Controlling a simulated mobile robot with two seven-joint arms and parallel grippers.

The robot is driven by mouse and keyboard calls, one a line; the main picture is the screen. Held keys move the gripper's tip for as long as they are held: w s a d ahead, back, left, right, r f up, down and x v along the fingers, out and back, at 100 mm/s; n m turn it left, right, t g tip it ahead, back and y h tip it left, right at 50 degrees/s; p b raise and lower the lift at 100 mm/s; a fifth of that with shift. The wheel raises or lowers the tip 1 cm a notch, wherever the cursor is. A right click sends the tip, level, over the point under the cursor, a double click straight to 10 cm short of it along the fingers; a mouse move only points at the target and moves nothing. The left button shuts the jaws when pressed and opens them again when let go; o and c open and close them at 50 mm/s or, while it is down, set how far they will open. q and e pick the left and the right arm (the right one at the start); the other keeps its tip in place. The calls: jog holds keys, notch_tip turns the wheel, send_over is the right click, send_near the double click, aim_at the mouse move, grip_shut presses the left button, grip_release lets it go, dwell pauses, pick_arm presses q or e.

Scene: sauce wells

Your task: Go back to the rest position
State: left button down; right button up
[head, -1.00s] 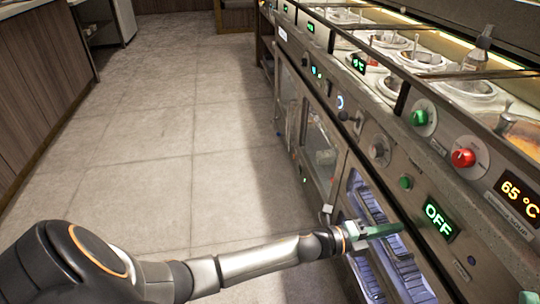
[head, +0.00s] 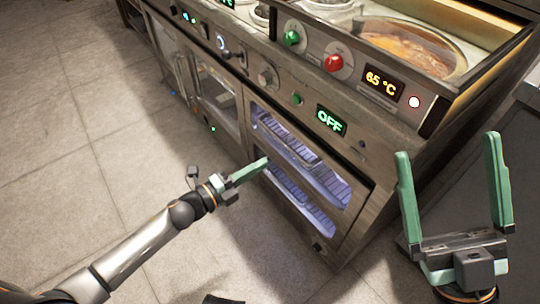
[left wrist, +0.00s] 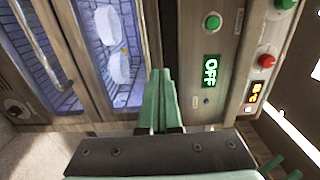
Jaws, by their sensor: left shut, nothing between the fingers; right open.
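My left gripper (head: 262,163) is shut and empty in the head view, in front of the lit glass-fronted compartment (head: 300,170) of the counter. In the left wrist view its green fingers (left wrist: 157,75) are together, pointing at the counter front beside the "OFF" display (left wrist: 211,70). I cannot tell whether the fingertips touch the front. My right gripper (head: 450,150) is open and empty at the right of the head view, its two green fingers pointing up, beside the counter's end.
The steel counter holds a well of reddish sauce (head: 415,45), a green knob (head: 292,38), a red knob (head: 334,62) and a "65 °C" display (head: 384,84). Bare tiled floor (head: 70,140) lies to the left. A dark surface (head: 500,150) is at the right.

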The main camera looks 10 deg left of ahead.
pick_arm(q)
jog(key=s+d+r+n+t+h+p, duration=0.15)
jog(key=s+r+n+t, duration=0.45)
jog(key=r, duration=1)
jog(key=s+r+n+t+h, duration=0.2)
jog(key=s+r+n, duration=0.6)
jog(key=s+r, duration=0.6)
jog(key=w+a+f+n+g+y+p, duration=0.2)
jog(key=w+f+n+g+y+p, duration=0.45)
jog(key=p, duration=0.95)
pick_arm(e)
jog(key=w+d+f+m+g+h, duration=0.2)
jog(key=w+f+m+g+h, duration=0.4)
jog(key=h, duration=0.4)
pick_arm(q)
jog(key=s+a+f+n+g+y+p, duration=0.2)
jog(key=s+f+g+y+p, duration=0.3)
jog(key=f+p, duration=0.4)
jog(key=s+n+g+p, duration=0.1)
jog(key=p, duration=0.3)
jog(key=shift+s+y, duration=0.3)
pick_arm(e)
jog(key=s+d+f+m+g+h, duration=0.2)
jog(key=s+f+m+g, duration=0.2)
jog(key=s+f+g, duration=0.3)
notch_tip(320, 180, down, 4)
jog(key=shift+s+d+r+h, duration=0.15)
jog(key=shift+s+h, duration=0.15)
jog(key=shift+s, duration=0.3)
